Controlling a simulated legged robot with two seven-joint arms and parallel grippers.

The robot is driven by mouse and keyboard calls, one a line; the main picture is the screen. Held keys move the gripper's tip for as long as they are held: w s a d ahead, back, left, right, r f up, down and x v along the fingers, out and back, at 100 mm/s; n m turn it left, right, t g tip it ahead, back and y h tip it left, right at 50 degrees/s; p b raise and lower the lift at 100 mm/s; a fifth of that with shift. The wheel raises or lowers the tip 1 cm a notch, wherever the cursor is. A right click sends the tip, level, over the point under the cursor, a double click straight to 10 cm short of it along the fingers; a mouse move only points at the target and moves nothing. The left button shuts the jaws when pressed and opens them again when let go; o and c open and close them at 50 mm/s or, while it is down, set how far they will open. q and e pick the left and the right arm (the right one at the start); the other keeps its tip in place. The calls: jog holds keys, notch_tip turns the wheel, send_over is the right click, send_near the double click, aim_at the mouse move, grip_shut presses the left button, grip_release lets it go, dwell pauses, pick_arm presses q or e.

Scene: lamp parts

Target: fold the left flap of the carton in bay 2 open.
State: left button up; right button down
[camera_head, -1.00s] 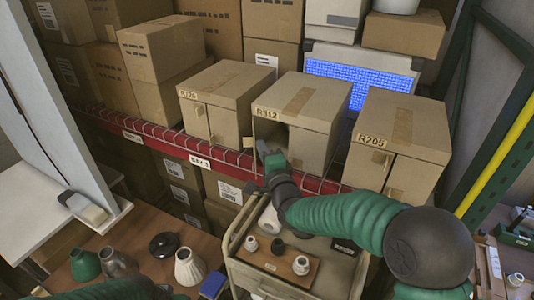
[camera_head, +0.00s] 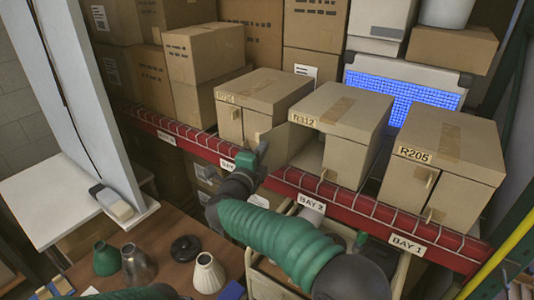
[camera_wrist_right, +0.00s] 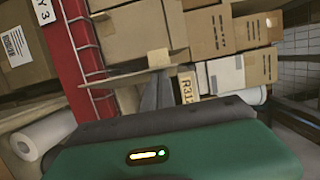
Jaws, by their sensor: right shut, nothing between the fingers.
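The carton R312 (camera_head: 350,112) stands on the shelf above the BAY 2 sign (camera_head: 311,204). Its left flap (camera_head: 276,144) stands swung outward at the left of the front, leaving a gap into the interior. Its right flap (camera_head: 344,165) looks closed. My right gripper (camera_head: 263,150) is shut and empty, at the left flap's outer end; I cannot tell whether it touches. In the right wrist view the fingers (camera_wrist_right: 158,90) reach toward a thin tan panel, with the R312 label (camera_wrist_right: 187,85) at their right.
Carton R205 (camera_head: 447,150) stands to the right and another closed carton (camera_head: 262,92) close on the left. A red shelf beam with wire mesh (camera_head: 350,199) runs along the front. A white panel (camera_head: 85,100) rises at the left. A table with lamp parts (camera_head: 150,250) lies below.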

jog(key=shift+w+a, duration=0.15)
jog(key=shift+a, duration=0.15)
dwell(0.4)
jog(key=b+v, duration=0.4)
jog(key=v, duration=0.3)
jog(key=s+d+f+n+g+y+b, duration=0.1)
jog(key=s+d+f+n+g+y, duration=0.15)
jog(key=d+f+n+y, duration=0.4)
jog(key=s+d+f+n+g+y+b, duration=0.1)
jog(key=s+d+f+n+g+b, duration=0.2)
jog(key=f+n, duration=0.7)
jog(key=s+d+f+n+g+h, duration=0.1)
jog(key=s+d+f+g, duration=0.3)
jog(key=s+d+f, duration=0.5)
jog(key=s+d+f+n+g+h, duration=0.2)
jog(key=s+d+f+g, duration=0.3)
jog(key=s+d+f, duration=0.4)
jog(key=s+d+n, duration=0.1)
jog(key=s, duration=0.6)
jog(key=shift+s+f+b, duration=0.2)
jog(key=shift+b, duration=0.2)
